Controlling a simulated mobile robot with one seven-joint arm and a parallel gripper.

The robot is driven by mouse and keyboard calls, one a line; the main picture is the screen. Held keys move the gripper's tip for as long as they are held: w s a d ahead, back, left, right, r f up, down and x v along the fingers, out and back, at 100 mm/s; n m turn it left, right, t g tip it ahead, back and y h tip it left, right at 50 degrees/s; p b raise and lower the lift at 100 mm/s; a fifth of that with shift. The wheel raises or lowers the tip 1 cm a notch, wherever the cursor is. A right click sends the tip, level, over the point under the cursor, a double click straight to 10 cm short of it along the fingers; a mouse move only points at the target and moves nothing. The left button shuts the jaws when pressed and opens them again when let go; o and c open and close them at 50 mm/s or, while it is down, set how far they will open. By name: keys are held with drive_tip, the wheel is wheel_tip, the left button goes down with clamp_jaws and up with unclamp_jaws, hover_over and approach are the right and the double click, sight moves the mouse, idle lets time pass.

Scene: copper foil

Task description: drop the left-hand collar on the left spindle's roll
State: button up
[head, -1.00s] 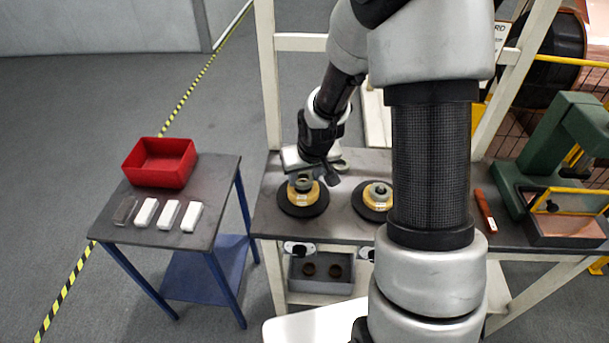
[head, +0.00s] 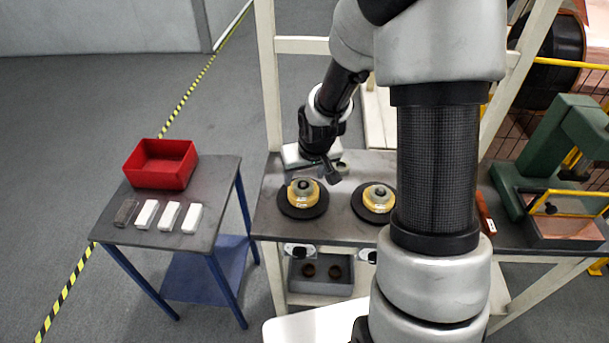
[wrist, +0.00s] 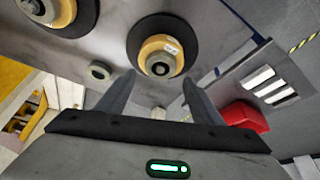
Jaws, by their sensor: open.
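The left spindle's yellow roll (head: 303,199) sits on a black round plate at the bench's left end. A grey collar (head: 302,186) lies on top of it, around the dark spindle tip. In the wrist view the roll (wrist: 149,49) and grey ring (wrist: 160,69) lie ahead of the fingers. My gripper (head: 322,172) is open and empty, just behind and right of the roll, apart from it. Both fingers (wrist: 158,84) show in the wrist view with nothing between them. Another grey collar (head: 342,168) lies on the bench behind the rolls; it also shows in the wrist view (wrist: 99,71).
The right spindle's roll (head: 378,204) stands beside the left one, close to my arm. A green press (head: 555,150) stands at the bench's right. A side table at left bears a red bin (head: 160,165) and several white blocks (head: 168,215). A grey bin (head: 320,285) sits below the bench.

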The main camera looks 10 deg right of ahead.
drive_tip(key=p+v, duration=0.1)
drive_tip(key=v, duration=1)
